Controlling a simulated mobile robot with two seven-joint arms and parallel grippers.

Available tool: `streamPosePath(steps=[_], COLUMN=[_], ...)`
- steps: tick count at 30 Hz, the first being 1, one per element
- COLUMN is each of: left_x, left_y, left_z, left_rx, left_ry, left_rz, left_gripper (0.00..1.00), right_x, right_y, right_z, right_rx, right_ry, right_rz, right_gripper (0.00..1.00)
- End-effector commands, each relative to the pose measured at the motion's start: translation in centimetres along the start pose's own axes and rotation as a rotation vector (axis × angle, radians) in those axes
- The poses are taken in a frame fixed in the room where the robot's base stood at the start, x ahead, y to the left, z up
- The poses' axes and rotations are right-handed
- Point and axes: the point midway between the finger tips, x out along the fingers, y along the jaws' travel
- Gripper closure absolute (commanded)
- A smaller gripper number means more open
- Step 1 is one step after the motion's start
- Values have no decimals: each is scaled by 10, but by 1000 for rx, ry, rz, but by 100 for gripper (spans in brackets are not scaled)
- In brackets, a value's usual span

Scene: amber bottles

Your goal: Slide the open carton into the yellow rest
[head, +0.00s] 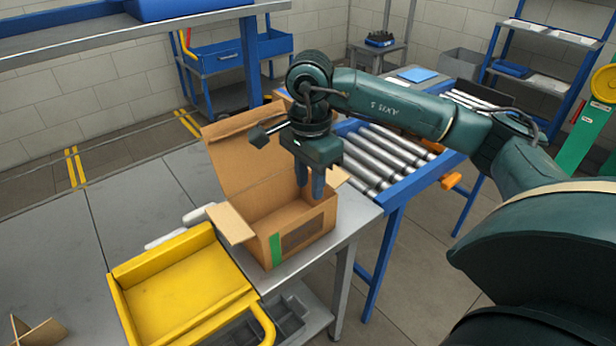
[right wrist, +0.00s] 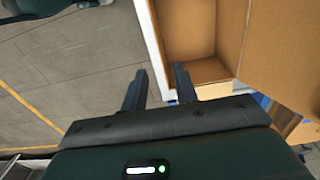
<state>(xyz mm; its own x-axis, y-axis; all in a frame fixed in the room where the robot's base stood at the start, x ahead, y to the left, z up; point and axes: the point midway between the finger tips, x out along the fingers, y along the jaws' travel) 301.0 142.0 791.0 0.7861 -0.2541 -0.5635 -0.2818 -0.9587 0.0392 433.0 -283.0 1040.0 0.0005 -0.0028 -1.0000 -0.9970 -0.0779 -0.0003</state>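The open cardboard carton (head: 240,160) stands upright on the grey table, its large lid raised at the back and a flap folded out at the left. Its front has a green strip and a dark patch. The yellow rest (head: 180,292), a shallow tray with raised sides, lies to the left and nearer. My right gripper (head: 310,188) points down at the carton's right side. In the right wrist view the gripper (right wrist: 159,88) is open, with the carton's wall edge (right wrist: 152,38) running between its fingers. Contact cannot be told. My left gripper is not in view.
A blue-framed roller conveyor (head: 385,155) stands right of the table. A grey bin (head: 285,318) sits below the table's front edge. White objects (head: 165,238) lie behind the rest. A cardboard divider (head: 38,330) lies at bottom left. The table's left part is largely clear.

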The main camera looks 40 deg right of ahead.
Motion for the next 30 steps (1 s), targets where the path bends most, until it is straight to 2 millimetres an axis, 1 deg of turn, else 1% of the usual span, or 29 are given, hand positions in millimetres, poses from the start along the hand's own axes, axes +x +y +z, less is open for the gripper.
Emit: streamPosePath(steps=[5, 8, 18, 21, 25, 30], left_x=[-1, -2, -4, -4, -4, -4], left_y=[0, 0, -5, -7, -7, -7], left_z=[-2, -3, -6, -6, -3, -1], left_rx=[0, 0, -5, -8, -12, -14], left_ry=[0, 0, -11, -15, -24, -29], left_rz=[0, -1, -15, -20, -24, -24], left_gripper=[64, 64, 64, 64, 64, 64], right_x=[9, 24, 89, 106, 121, 130], right_y=[0, 1, 1, 1, 0, 0], right_z=[1, 0, 1, 1, 1, 1], right_rx=[0, 0, 0, 0, 0, 0], right_ry=[-3, -2, -2, -2, -4, -3], right_rz=[2, 4, 5, 4, 2, 0], right_gripper=[71, 71, 71, 71, 71, 71])
